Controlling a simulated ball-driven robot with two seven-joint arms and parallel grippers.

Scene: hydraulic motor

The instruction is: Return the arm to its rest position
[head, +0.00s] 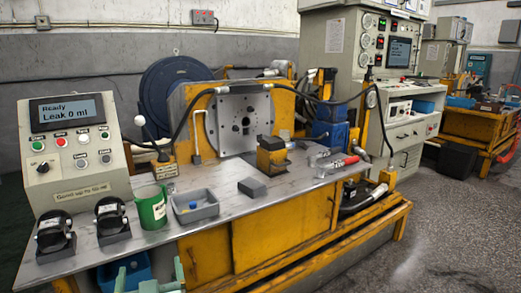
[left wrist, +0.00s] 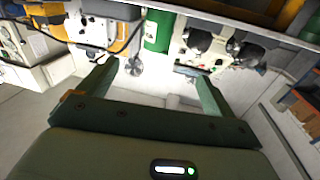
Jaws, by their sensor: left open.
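My left gripper (head: 150,277) shows at the bottom edge of the head view, in front of the bench and low, with only its green fingertips in the picture. In the left wrist view its two fingers (left wrist: 154,88) stand wide apart with nothing between them. It is apart from the bench and the things on it. My right gripper is in neither view.
The metal bench top (head: 235,203) holds a green mug (head: 151,208), a grey tray (head: 195,206), two black-and-grey devices and a control box (head: 75,150). A blue bin (head: 125,270) sits below the front edge. Grey floor at right is clear.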

